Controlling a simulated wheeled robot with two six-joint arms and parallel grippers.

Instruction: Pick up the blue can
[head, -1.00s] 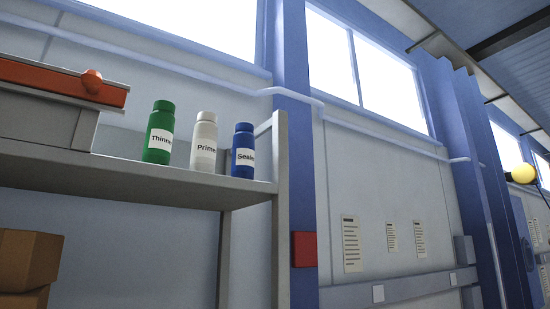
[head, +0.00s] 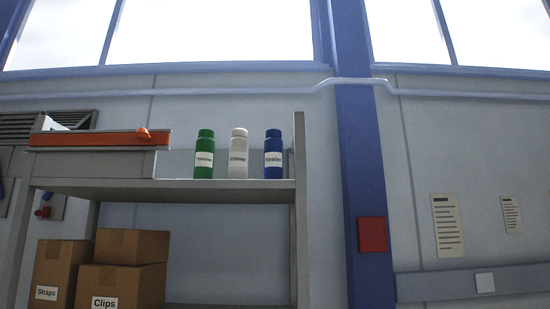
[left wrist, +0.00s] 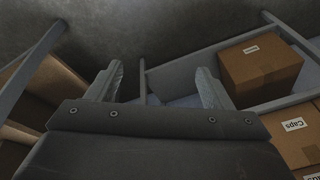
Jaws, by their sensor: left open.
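The blue can (head: 273,155), with a white label that seems to read Sealer, stands upright on the top shelf (head: 200,190) in the head view. It is the rightmost of three, close to the shelf's right upright. The white can (head: 238,154), labelled Primer, is just left of it, and the green can (head: 204,155) is farther left. Small gaps separate them. My left gripper (left wrist: 160,88) shows only in the left wrist view, open with nothing between its fingers. No can shows in that view. My right gripper is in neither view.
Cardboard boxes labelled Straps (head: 55,270) and Clips (head: 120,285) are on the level below. A Caps box (left wrist: 292,126) shows in the left wrist view. The shelf upright (head: 300,215) bounds the right side.

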